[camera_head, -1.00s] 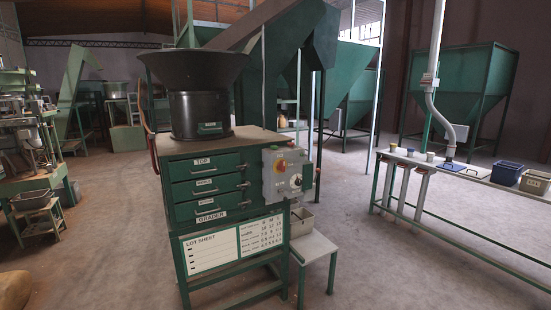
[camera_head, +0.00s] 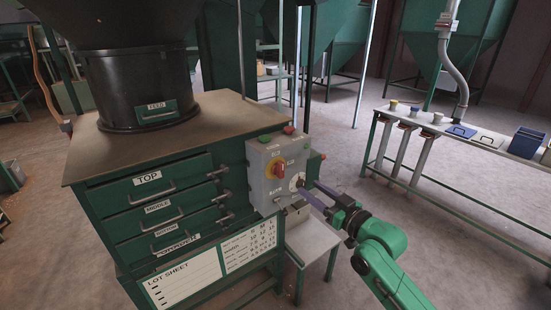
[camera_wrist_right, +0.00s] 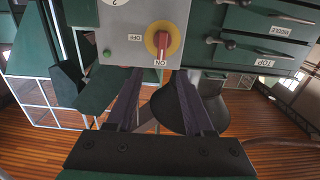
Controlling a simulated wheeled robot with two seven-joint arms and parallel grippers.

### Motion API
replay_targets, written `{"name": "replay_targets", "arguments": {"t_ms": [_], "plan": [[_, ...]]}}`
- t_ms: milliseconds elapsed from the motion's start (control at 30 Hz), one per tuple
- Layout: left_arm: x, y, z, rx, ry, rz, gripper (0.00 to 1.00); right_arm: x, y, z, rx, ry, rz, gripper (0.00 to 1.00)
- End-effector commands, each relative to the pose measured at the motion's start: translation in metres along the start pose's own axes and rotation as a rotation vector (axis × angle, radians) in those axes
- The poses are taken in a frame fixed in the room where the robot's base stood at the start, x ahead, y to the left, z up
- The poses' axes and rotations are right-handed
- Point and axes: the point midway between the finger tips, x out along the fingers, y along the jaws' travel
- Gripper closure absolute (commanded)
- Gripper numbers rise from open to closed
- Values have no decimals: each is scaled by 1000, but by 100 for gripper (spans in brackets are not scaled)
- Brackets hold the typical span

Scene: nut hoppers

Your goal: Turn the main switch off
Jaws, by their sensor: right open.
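The main switch is a red-orange rotary knob on a yellow plate (camera_head: 276,169), on the front of a grey control box (camera_head: 266,193). In the wrist view the knob (camera_wrist_right: 162,40) has its handle in line with the ON label; the OFF label is to the left. My right gripper (camera_head: 311,186) is open and empty, in front of the lower right part of the box. In the wrist view its two fingers (camera_wrist_right: 157,76) point toward the box, with the knob just beyond the fingertips and apart from them. My left gripper is not in view.
A green grader cabinet (camera_head: 187,252) with labelled drawers carries the box on its right side. A black hopper (camera_head: 140,85) stands on top. Drawer handles and latches stick out left of the box. A small stand (camera_head: 312,240) is below it. A long bench (camera_head: 450,140) stands at right.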

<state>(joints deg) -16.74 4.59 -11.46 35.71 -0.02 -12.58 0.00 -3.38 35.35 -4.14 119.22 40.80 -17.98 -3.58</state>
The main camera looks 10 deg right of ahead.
Motion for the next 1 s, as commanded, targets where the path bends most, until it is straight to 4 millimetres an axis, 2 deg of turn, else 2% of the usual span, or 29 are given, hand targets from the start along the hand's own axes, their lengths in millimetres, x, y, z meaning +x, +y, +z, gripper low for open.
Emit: {"name": "replay_targets", "arguments": {"t_ms": [267, 367, 500, 633, 900, 967, 1000], "plan": [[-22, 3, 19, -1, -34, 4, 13, 66, 1, -5, 1, 3, 2, 48], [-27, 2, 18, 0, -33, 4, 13, 94, 0, -4, 1, 1, 1, 48], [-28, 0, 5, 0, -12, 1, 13, 122, 0, -1, 0, 0, 1, 48], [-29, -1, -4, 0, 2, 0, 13, 136, 0, 0, -2, -1, 1, 48], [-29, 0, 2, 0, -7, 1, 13, 138, 0, 1, -2, -2, 1, 48], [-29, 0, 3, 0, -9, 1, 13, 138, 0, 1, -2, -2, 1, 70], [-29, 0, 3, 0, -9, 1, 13, 138, 0, 1, -2, -2, 1, 86]]}}
